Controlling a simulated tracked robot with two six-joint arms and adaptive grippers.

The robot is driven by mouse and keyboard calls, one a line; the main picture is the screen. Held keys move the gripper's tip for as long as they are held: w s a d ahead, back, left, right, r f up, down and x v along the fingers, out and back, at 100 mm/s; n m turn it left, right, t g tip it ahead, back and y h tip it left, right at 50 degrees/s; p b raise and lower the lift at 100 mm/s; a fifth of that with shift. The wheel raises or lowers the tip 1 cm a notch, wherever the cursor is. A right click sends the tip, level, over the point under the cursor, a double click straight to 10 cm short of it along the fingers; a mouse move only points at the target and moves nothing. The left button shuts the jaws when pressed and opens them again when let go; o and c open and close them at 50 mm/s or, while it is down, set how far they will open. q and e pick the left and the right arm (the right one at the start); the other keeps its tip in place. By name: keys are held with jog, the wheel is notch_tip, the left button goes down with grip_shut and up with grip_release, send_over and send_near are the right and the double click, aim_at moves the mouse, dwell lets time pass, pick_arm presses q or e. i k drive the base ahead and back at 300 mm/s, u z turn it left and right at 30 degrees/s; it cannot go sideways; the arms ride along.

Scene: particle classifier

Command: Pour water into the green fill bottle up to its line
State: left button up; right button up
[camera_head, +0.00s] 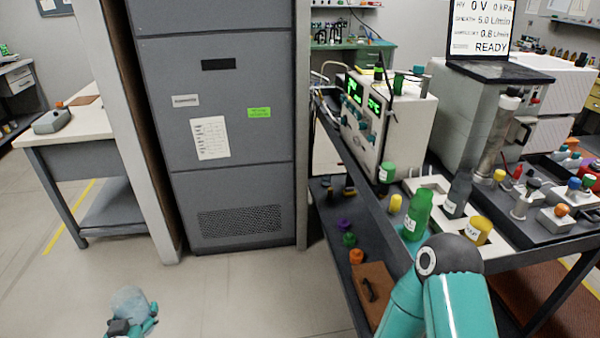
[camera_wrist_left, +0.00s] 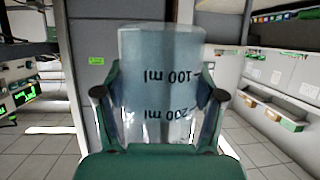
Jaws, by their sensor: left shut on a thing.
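A green bottle (camera_head: 417,215) with a pale label stands upright at the near edge of the cart on the right in the head view. My left gripper (camera_head: 135,322) is low at the bottom left, over the floor and far from the bottle. It is shut on a clear beaker (camera_head: 129,300). In the left wrist view the beaker (camera_wrist_left: 160,85) sits between the two fingers (camera_wrist_left: 160,100), and its "100 ml" and "200 ml" marks read upside down. It looks pale blue; I cannot tell the water level. My right gripper is not seen.
On the cart, a grey bottle (camera_head: 457,193) and a yellow-capped jar (camera_head: 479,230) stand close to the green bottle. A white instrument (camera_head: 405,120) stands behind. A tall grey cabinet (camera_head: 225,130) and clear floor lie left of the cart. My right arm covers the cart's near corner.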

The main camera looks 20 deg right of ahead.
aim_at(421, 205)
jog(key=z, duration=0.8)
jog(key=i, duration=0.1)
jog(key=u, duration=1.25)
jog(key=k, duration=1.15)
jog(key=z, duration=1.1)
jog(key=i, duration=1.15)
jog(key=z, duration=0.15)
